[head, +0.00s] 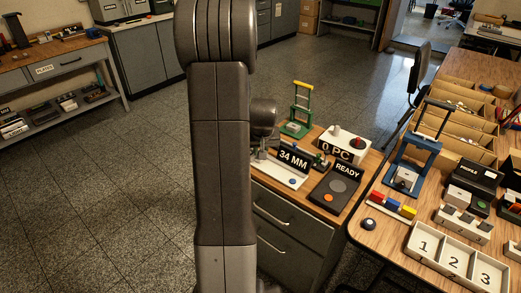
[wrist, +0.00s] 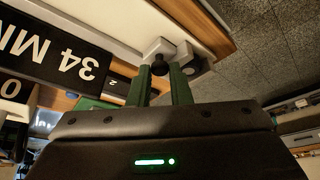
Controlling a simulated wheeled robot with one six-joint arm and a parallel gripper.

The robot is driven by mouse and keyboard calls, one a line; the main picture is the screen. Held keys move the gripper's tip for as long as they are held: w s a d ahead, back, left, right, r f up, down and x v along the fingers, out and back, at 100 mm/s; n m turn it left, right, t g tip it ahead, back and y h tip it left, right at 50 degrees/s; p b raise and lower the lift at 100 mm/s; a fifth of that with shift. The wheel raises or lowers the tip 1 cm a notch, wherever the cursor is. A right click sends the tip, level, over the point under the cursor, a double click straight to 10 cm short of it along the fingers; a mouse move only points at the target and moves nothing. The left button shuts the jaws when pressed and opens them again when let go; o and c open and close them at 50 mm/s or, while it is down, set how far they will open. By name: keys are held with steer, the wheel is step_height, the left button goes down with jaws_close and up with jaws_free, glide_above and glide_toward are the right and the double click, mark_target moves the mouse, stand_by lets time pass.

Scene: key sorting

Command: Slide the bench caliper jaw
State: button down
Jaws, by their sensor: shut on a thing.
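The bench caliper (head: 283,174) is a pale, flat bar on the small wooden-topped cabinet, with a black display (head: 293,159) reading "34 MM". In the wrist view, the display (wrist: 50,52) appears upside down at the left. My gripper (wrist: 161,76) has two green fingers shut on a small dark knob (wrist: 159,64) at the caliper's jaw. A grey-white block (wrist: 160,48) shows just beyond the knob. In the head view my arm hides the caliper's left end, and the fingers cannot be made out clearly.
A black "READY" panel (head: 335,195) with an orange button and a white box with a "0 PC" sign (head: 336,149) stand close to the right. A green press-like stand (head: 298,112) is behind. The workbench (head: 385,215) at the right is crowded. Open floor lies left.

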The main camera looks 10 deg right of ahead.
steer(key=s+d, duration=0.2)
steer(key=s, duration=0.1)
steer(key=shift+d+b, duration=0.1)
steer(key=shift+b, duration=0.25)
steer(key=c, duration=1.3)
jaws_free()
steer(key=shift+w, duration=0.1)
steer(key=shift+c, duration=0.2)
steer(key=p+v, duration=0.1)
steer(key=v, duration=1.2)
steer(key=shift+r, duration=0.4)
